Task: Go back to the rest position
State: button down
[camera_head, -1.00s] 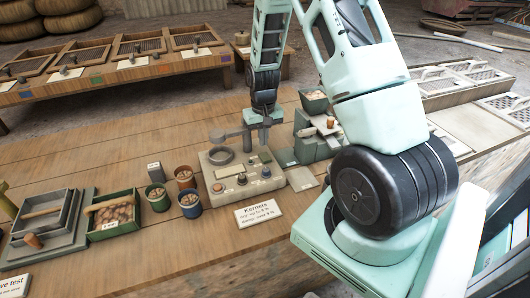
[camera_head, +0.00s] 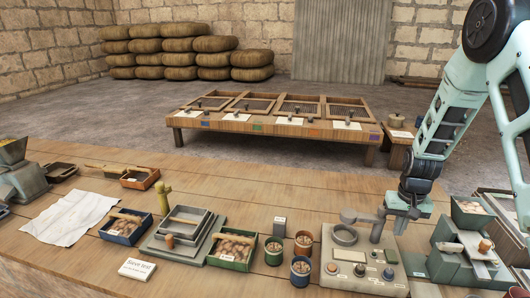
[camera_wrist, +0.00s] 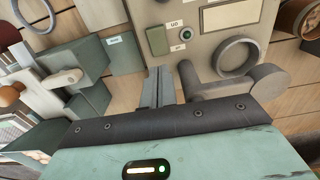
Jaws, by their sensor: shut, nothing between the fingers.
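My gripper (camera_head: 401,226) is at the right in the head view, pointing down above the right part of the grey kernel tester panel (camera_head: 345,270). Its fingers (camera_wrist: 166,86) are together and empty in the wrist view. Beside them is the tester's swing lid (camera_wrist: 240,86), a round grey disc on an arm, which also shows in the head view (camera_head: 349,215). The lid stands out above the panel, next to the open ring cup (camera_wrist: 237,56). I cannot tell whether the fingers touch the lid's post.
A grey-green machine with a hopper (camera_head: 472,212) stands close to the right of my gripper. Small cups (camera_head: 302,243) and a green tray (camera_head: 232,248) lie left of the tester. A low table with screened trays (camera_head: 275,123) stands behind.

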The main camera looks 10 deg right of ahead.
jog(key=s+a+r+n, duration=0.15)
jog(key=a+r, duration=0.25)
jog(key=a, duration=0.4)
jog(key=s+a+r+n+y, duration=0.1)
jog(key=a+r+n, duration=0.15)
jog(key=a, duration=0.55)
jog(key=s+a+r+n, duration=0.1)
jog(key=a+r+n, duration=0.1)
jog(key=a+r, duration=0.35)
jog(key=s+a+r+n, duration=0.2)
jog(key=s+a+n, duration=0.1)
jog(key=s+a, duration=0.4)
jog(key=s+a+r+n, duration=0.3)
jog(key=s+a, duration=0.4)
jog(key=s, duration=0.4)
jog(key=shift+s+a+n, duration=0.2)
jog(key=shift+s+n, duration=0.2)
jog(key=shift+n, duration=0.1)
jog(key=shift+r, duration=0.1)
